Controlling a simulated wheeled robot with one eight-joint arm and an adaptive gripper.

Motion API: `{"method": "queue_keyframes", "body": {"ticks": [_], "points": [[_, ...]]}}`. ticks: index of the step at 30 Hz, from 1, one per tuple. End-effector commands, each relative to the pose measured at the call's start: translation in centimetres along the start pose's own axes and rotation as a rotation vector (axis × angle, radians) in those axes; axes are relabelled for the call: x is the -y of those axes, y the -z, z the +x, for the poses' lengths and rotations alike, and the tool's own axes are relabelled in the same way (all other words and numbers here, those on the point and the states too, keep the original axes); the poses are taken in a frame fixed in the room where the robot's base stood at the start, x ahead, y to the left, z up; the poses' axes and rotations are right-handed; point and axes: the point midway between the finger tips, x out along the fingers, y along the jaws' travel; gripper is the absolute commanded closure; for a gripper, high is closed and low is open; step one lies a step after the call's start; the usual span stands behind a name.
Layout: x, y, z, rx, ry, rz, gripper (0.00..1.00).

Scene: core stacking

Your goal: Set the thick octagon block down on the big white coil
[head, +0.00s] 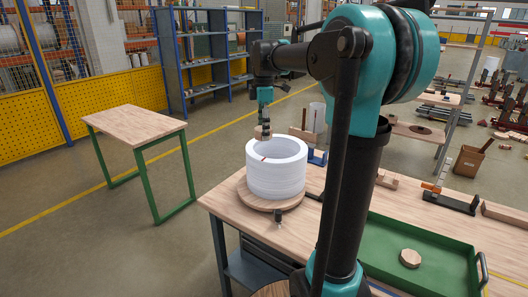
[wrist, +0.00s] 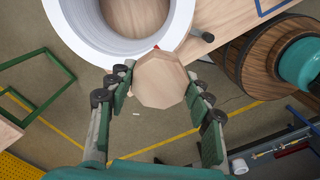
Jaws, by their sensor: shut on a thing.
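The big white coil (head: 262,182) stands upright on a round wooden base (head: 244,196) at the near table's left corner. Its open top shows in the wrist view (wrist: 75,28), with wood visible through the hole. My gripper (head: 264,122) is above the coil's far rim in the head view. In the wrist view my gripper (wrist: 160,84) is shut on the thick octagon block (wrist: 160,80), a pale wooden piece held between both fingers. The block overlaps the coil's rim edge in that view. In the head view the block (head: 262,132) appears above the coil, apart from it.
A green tray (head: 440,252) with another wooden octagon (head: 410,258) is at the right of the workbench. A clamp (head: 279,222) sits at the bench edge before the coil. A separate green-legged table (head: 135,124) stands left, with open floor between.

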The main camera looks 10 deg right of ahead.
Motion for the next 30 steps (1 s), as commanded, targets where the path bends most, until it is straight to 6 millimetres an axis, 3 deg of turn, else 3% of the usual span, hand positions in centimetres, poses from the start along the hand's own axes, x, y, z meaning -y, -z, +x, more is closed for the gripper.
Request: {"method": "queue_keyframes", "body": {"ticks": [3, 6, 13, 20, 30], "points": [[0.0, 0.0, 2.6, 0.000, 0.000, 0.000, 0.79], [-0.1, 0.0, 3.9, 0.000, 0.000, 0.000, 0.79], [0.0, 0.0, 5.3, 0.000, 0.000, 0.000, 0.79], [0.0, 0.0, 8.3, 0.000, 0.000, 0.000, 0.79], [0.0, 0.0, 8.7, 0.000, 0.000, 0.000, 0.79]]}}
